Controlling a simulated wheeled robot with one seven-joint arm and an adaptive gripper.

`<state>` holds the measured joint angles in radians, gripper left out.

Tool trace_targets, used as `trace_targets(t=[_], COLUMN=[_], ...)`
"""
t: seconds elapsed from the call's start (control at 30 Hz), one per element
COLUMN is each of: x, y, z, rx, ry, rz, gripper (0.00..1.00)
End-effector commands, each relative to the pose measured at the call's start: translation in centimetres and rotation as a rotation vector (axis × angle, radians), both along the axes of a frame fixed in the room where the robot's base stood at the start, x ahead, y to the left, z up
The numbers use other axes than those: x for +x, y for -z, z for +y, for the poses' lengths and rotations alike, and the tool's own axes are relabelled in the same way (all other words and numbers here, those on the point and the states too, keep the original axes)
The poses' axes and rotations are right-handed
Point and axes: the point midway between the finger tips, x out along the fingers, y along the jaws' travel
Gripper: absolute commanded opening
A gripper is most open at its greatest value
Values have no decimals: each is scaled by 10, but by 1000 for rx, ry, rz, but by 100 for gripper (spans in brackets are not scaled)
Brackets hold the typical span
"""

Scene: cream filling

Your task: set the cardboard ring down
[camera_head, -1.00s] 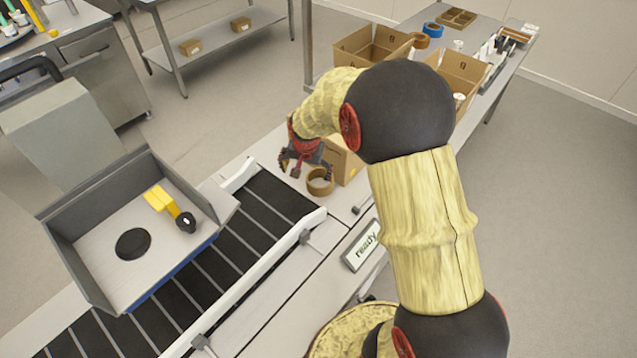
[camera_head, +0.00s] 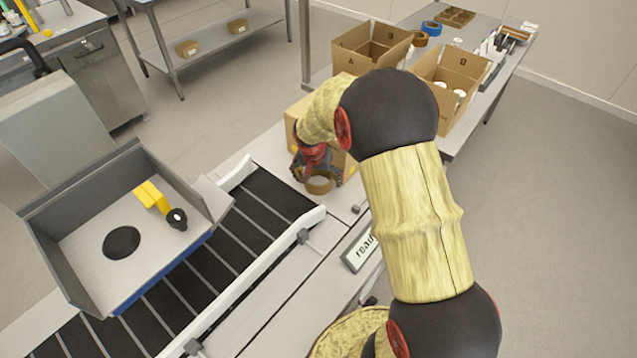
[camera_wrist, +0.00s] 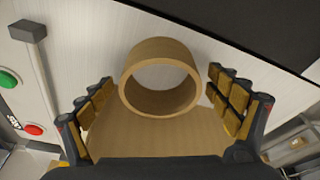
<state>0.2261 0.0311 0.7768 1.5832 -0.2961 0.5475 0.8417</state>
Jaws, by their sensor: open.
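The cardboard ring (camera_head: 319,186) is a short brown tube at the far end of the conveyor, on the pale worktop beside a carton. My gripper (camera_head: 318,173) is open just above and behind it, with fingers to either side. In the wrist view the ring (camera_wrist: 160,48) lies between and ahead of the two spread fingers (camera_wrist: 160,95), with a visible gap on each side. Its open end faces the camera. I cannot tell from these frames exactly how its underside rests.
A brown carton (camera_head: 294,118) stands right behind my gripper, partly hidden by the arm. Open boxes (camera_head: 375,48) stand farther back.

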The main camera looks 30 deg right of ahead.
Motion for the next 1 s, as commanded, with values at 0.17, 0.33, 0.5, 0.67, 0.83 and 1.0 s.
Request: trace_targets(t=[0.17,0.33,0.5,0.67,0.83,1.0], x=[1,1,1,1,1,1], y=[-2,-2,-2,-2,-2,-2], z=[0,0,0,0,0,0], rx=[-1,-1,-1,-1,-1,-1], ry=[0,0,0,0,0,0], rz=[-2,-2,-2,-2,-2,-2], gripper=[90,81,71,62,52,46])
